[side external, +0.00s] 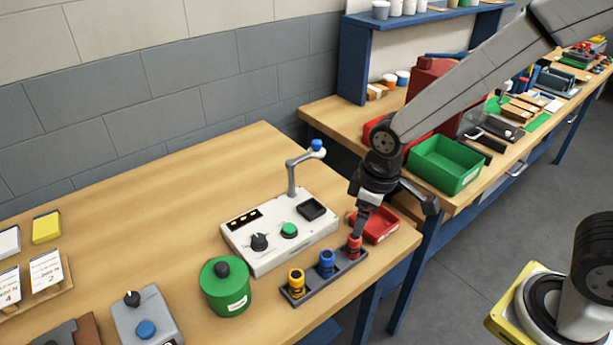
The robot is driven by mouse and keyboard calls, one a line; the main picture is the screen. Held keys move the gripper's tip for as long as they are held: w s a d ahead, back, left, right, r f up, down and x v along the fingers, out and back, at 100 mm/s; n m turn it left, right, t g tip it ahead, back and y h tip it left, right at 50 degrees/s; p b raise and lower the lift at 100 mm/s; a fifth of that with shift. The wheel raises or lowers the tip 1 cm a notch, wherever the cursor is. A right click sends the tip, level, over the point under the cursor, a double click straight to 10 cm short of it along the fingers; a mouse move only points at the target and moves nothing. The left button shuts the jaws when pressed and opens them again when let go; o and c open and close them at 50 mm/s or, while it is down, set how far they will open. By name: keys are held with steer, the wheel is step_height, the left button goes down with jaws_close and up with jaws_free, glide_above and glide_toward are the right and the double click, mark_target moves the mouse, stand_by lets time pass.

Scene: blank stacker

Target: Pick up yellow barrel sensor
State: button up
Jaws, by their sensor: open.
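The yellow barrel sensor (296,282) stands upright at the left end of a dark rack (318,287) near the table's front edge. A blue barrel sensor (327,262) stands in the middle of the rack. A red barrel sensor (354,246) is at its right end. My gripper (357,234) points down directly over the red sensor, with its fingertips at or just above the top of it. The jaws are open, though their gap is hard to see from here. The yellow sensor is apart from my gripper, to its left.
A white control box (270,254) with knobs and a blue-tipped bent post (292,178) stands behind the rack. A green lidded canister (225,287) is left of the rack. A red tray (382,226) lies right of my gripper.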

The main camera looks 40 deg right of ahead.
mark_target(296, 274)
steer(key=a+n, duration=0.2)
steer(key=a, duration=0.3)
steer(key=w+a+f+n+g, duration=0.1)
steer(key=a+n, duration=0.2)
steer(key=a, duration=0.1)
steer(key=w+a+n, duration=0.1)
steer(key=a+n, duration=0.2)
steer(key=a, duration=0.2)
steer(key=shift+a+f+g, duration=0.15)
steer(key=shift+a+g, duration=0.15)
steer(key=shift+a, duration=0.05)
steer(key=shift+f, duration=1.3)
steer(key=shift+d+f, duration=0.15)
steer(key=shift+f, duration=2.45)
jaws_close()
